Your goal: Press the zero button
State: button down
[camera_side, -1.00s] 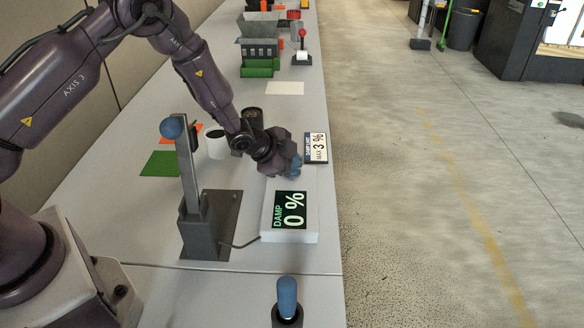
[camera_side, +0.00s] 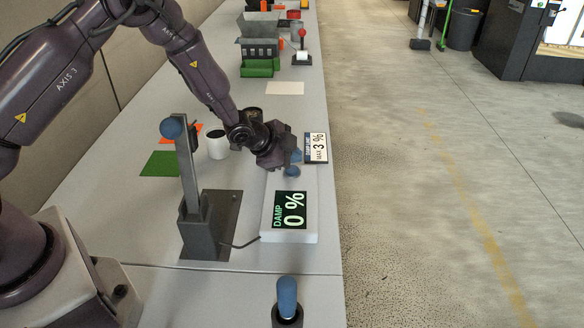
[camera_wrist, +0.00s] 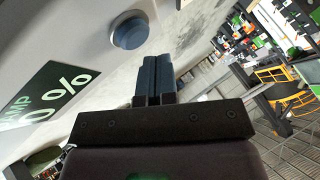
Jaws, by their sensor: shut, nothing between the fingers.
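The zero button is a round blue button (camera_wrist: 130,32) on the white meter box. In the side view the blue button (camera_side: 292,171) shows at the far end of the box (camera_side: 290,237), just below the gripper. The box's black display reads "DAMP 0 %" in green and white. My gripper (camera_side: 297,156) is shut and empty, its blue fingertips close to the button in the side view. In the wrist view the shut blue fingers (camera_wrist: 154,60) point past the button, which lies to their upper left with a gap between. I cannot tell the exact height above it.
A "MAX 3 %" sign (camera_side: 316,148) stands right beside the gripper. A blue-knobbed lever (camera_side: 187,180) stands left of the box. A white mug (camera_side: 216,147) and a dark cup stand behind left. A blue-topped handle (camera_side: 287,297) is at the near edge. Floor lies right.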

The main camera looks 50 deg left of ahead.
aim_at(292, 170)
jog(key=shift+r, duration=2.45)
